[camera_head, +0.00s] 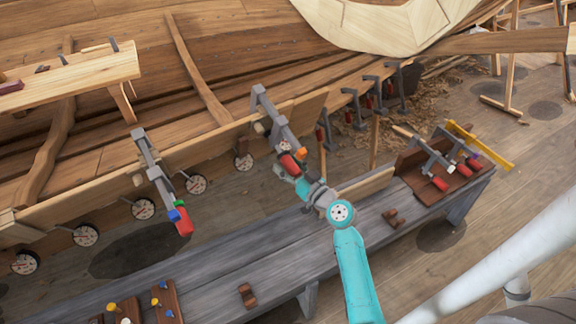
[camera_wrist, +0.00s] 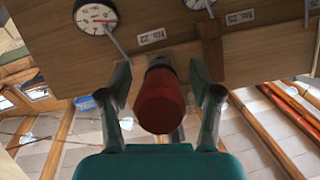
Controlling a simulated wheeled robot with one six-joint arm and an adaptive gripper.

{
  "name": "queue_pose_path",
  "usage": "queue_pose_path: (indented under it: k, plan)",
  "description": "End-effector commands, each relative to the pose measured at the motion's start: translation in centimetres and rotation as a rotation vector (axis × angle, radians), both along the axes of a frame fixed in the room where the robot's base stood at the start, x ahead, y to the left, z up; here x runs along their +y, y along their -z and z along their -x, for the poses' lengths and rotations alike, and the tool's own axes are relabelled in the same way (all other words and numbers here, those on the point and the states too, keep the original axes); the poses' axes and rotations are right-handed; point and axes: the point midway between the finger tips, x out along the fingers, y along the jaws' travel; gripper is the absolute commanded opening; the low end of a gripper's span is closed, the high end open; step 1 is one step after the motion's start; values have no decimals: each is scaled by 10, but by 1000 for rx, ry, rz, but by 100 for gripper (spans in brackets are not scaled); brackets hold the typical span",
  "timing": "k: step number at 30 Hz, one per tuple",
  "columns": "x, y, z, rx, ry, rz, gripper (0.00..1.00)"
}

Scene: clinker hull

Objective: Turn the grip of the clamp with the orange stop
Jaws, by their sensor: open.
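The clamp with the orange stop (camera_head: 303,153) is a grey bar clamp (camera_head: 272,118) hooked over the plank edge of the hull in the head view. Its red grip (camera_head: 289,164) points down toward my gripper (camera_head: 291,180). In the wrist view the red grip (camera_wrist: 160,98) stands end-on between the two fingers of my gripper (camera_wrist: 161,112). The fingers are open, with a visible gap on both sides of the grip. The orange stop is not visible in the wrist view.
Another clamp (camera_head: 155,175) with green and blue parts hangs to the left. Dial gauges (camera_head: 143,208) line the plank. A grey bench (camera_head: 230,268) runs below my arm, with a clamp rack (camera_head: 415,178) at its right end. More clamps (camera_head: 349,108) hang along the hull behind.

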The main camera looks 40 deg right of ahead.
Motion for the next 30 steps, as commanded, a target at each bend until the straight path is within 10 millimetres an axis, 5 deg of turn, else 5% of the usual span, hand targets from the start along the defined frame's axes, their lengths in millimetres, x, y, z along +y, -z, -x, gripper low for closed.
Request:
queue_pose_path:
  k: [8, 16, 30]
  plan:
    - [0, 0, -1, 0, 0, 1, 64]
    - [0, 0, -1, 0, 0, 1, 3]
    - [0, -1, -1, -15, -37, -96, 3]
